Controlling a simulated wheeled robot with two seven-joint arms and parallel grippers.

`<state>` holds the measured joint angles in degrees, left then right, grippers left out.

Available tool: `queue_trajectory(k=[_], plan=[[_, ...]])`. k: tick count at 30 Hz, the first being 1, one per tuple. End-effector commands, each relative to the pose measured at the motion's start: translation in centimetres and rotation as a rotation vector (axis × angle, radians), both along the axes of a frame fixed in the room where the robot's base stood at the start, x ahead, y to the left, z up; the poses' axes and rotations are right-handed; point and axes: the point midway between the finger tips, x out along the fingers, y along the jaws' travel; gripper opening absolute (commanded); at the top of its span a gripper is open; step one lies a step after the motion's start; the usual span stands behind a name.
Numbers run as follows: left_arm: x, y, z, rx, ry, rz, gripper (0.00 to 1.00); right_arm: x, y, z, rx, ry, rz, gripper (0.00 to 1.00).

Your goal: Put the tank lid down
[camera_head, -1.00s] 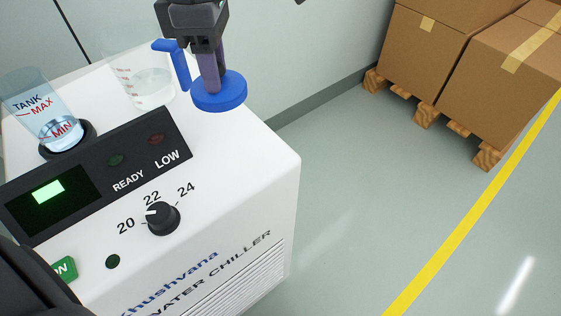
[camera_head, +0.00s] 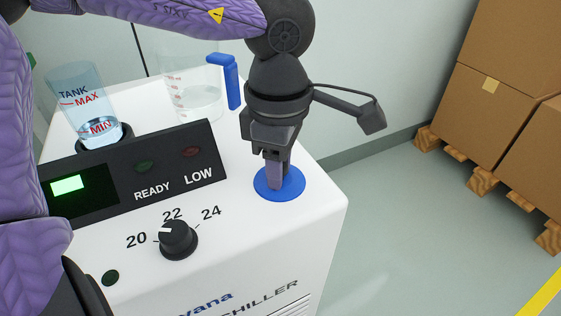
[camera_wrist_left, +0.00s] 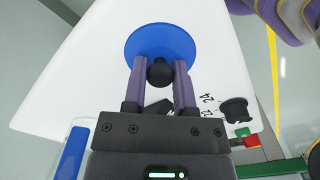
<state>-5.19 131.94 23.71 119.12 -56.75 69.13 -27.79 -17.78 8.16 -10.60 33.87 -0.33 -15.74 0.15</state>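The tank lid (camera_head: 293,190) is a flat blue disc with a dark knob. It lies level at the right end of the white chiller's top (camera_head: 232,236), seemingly touching it. My left gripper (camera_head: 274,182) points down over the lid's middle. In the left wrist view its two purple fingers (camera_wrist_left: 160,72) sit on either side of the knob, with no clear gap, and the blue lid (camera_wrist_left: 160,38) spreads beyond them. Any contact under the lid is hidden. My right gripper is not in view.
A clear tank tube (camera_head: 82,92) marked MAX and MIN stands at the top's left. A clear jug (camera_head: 195,98) with a blue handle stands behind the dark panel (camera_head: 135,170). A dial (camera_head: 179,240) is in front. Boxes on pallets (camera_head: 500,110) stand right, beyond open floor.

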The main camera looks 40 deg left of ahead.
Motion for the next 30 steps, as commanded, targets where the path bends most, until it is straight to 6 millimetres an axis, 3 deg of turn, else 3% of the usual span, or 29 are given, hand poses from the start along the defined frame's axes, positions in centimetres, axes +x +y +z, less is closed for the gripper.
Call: queue_trajectory(k=[1, 4, 14, 24, 30], plan=[[0.0, 0.0, 0.0, 0.000, 0.000, 0.000, 0.45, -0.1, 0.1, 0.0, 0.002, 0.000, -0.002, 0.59], [0.0, 0.0, 0.0, 0.000, 0.000, 0.000, 0.66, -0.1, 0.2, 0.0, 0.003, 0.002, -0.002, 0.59], [0.0, 0.0, 0.8, 0.000, -0.001, 0.000, 0.68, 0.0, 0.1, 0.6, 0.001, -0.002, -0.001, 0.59], [-0.1, 0.0, 10.1, 0.001, -0.008, 0.000, 0.68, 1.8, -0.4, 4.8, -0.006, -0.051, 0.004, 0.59], [0.0, 0.0, 12.4, 0.001, -0.002, 0.000, 0.68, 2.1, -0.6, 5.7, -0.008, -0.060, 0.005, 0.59]])
